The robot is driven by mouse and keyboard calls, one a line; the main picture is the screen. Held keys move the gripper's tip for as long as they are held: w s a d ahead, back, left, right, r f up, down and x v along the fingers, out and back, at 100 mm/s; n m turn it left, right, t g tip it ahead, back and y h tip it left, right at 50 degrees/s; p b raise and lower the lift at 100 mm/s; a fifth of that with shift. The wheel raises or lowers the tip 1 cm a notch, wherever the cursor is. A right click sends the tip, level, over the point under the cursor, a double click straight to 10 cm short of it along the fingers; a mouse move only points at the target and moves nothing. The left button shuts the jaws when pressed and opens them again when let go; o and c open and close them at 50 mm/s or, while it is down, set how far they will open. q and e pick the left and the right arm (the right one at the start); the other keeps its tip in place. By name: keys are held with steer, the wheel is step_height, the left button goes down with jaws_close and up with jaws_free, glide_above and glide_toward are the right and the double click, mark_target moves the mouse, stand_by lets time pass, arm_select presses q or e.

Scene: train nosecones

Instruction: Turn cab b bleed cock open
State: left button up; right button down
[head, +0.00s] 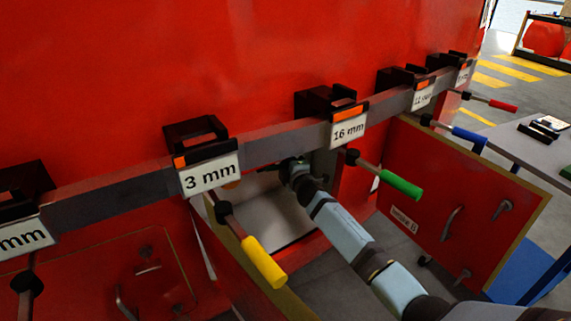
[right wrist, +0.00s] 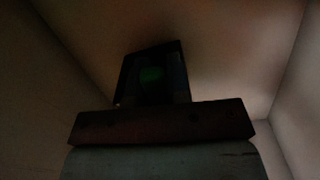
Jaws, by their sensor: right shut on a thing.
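My right arm comes in from the lower right in the head view and reaches under the grey rail into an open compartment (head: 270,225) in the red wall. Its wrist end is at the opening, and the fingertips are hidden there. My left gripper is not in view.
The grey rail (head: 280,145) crosses in front, with labelled black brackets and handled tools hanging below. A yellow handle (head: 263,262) and a green handle (head: 401,185) flank my arm. An open red door (head: 440,215) stands at right. Pale walls (right wrist: 297,90) surround the gripper.

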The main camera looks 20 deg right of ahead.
steer(key=shift+d+r+n+p, duration=0.1)
steer(key=shift+r+n+p, duration=0.2)
steer(key=shift+r+n, duration=0.4)
steer(key=c, duration=1.1)
jaws_free()
steer(key=shift+w+f, duration=0.1)
steer(key=shift+s+f, duration=0.15)
steer(key=shift+s, duration=0.1)
